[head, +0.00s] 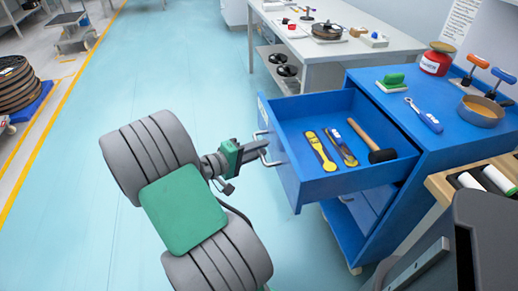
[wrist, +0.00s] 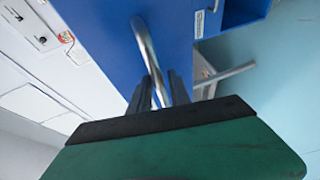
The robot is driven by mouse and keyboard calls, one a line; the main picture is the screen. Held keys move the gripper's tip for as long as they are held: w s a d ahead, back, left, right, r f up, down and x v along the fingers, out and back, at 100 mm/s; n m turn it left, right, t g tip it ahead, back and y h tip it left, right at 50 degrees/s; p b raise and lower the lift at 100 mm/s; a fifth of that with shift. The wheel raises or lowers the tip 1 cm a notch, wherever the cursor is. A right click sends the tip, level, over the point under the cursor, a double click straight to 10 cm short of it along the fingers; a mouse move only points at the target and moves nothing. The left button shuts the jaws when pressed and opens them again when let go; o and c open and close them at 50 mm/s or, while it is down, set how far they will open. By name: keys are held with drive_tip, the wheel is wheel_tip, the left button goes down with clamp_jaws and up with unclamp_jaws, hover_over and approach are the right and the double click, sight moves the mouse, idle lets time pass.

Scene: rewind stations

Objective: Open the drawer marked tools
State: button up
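The blue top drawer (head: 318,180) of the blue cabinet (head: 440,150) is pulled well out. It holds a hammer, a yellow-and-black tool and another hand tool. A small pale label (wrist: 198,24) shows on the drawer front in the wrist view, too small to read. My gripper (head: 262,150) is at the drawer's metal handle. In the wrist view its two dark fingers (wrist: 159,92) close around the handle bar (wrist: 146,45), one on each side. The handle's middle is partly hidden between the fingers.
A lower drawer (head: 362,210) sits slightly out beneath the open one. On the cabinet top are a red jar (head: 437,60), a round tin (head: 481,110) and a blue-handled tool. A grey bench (head: 335,48) stands behind.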

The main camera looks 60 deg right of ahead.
drive_tip(key=shift+o, duration=0.8)
drive_tip(key=p+v, duration=0.7)
drive_tip(key=v, duration=0.1)
drive_tip(key=shift+d, duration=0.1)
